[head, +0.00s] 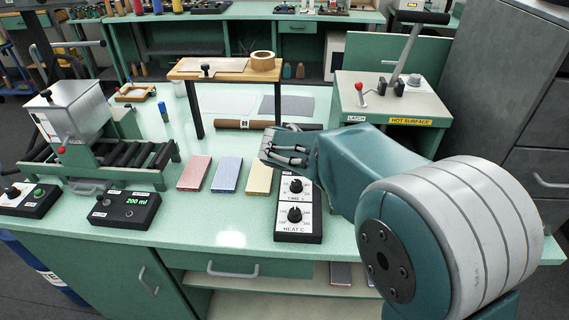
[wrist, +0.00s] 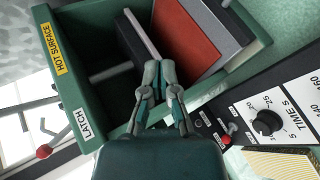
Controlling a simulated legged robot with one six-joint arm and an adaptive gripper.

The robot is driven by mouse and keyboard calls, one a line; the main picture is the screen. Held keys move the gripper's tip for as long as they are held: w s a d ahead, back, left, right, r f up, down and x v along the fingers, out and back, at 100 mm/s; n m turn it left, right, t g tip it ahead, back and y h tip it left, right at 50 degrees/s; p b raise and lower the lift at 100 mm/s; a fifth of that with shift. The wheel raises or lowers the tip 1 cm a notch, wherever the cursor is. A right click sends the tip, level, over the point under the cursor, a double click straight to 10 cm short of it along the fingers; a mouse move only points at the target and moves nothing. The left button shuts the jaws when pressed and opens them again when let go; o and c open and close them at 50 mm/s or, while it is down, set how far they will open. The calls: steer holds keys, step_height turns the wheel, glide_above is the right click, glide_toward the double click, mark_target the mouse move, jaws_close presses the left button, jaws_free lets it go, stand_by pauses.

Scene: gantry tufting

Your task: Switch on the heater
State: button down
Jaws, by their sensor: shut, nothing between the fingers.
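The black heater control box (head: 298,228) stands near the front edge of the bench, with a TIME S knob (head: 296,186) and a HEAT C knob (head: 295,215). Its upper end is hidden behind my gripper (head: 282,152) in the head view. In the wrist view the control box shows at the right, with the TIME S dial (wrist: 267,122) and a small red-tipped toggle switch (wrist: 227,139). My gripper (wrist: 160,72) is shut and empty; in the wrist view its fingertips overlap the green housing, left of the switch. I cannot tell whether the switch is on.
The green housing (head: 385,108) labelled HOT SURFACE and LATCH, with a red-knobbed lever (head: 360,90), stands behind my arm. Pink (head: 195,173), blue (head: 227,174) and yellow (head: 259,178) blocks lie left of the control box. A small wooden stand (head: 223,69) rises behind them.

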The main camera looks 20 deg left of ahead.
steer(key=a+f+n+t, duration=0.1)
steer(key=a+f, duration=0.1)
steer(key=a, duration=0.2)
steer(key=w+a+f+n+t, duration=0.1)
steer(key=a+f+t, duration=0.1)
steer(key=a, duration=0.3)
steer(key=w+a+f+n+t, duration=0.1)
steer(key=a+f, duration=0.1)
steer(key=a, duration=0.3)
steer(key=shift+w+t, duration=0.1)
steer(key=shift+t, duration=0.2)
steer(key=s+a+f+n+t, duration=0.1)
steer(key=a+f, duration=0.1)
steer(key=a, duration=0.2)
steer(key=s+a+f+n+t+y, duration=0.1)
steer(key=a+f+t, duration=0.1)
steer(key=a, duration=0.2)
steer(key=s+a+f+t+y, duration=0.1)
steer(key=a+f, duration=0.1)
steer(key=a, duration=0.2)
steer(key=shift+n+t, duration=0.3)
steer(key=shift+n, duration=0.1)
steer(key=shift+d, duration=0.1)
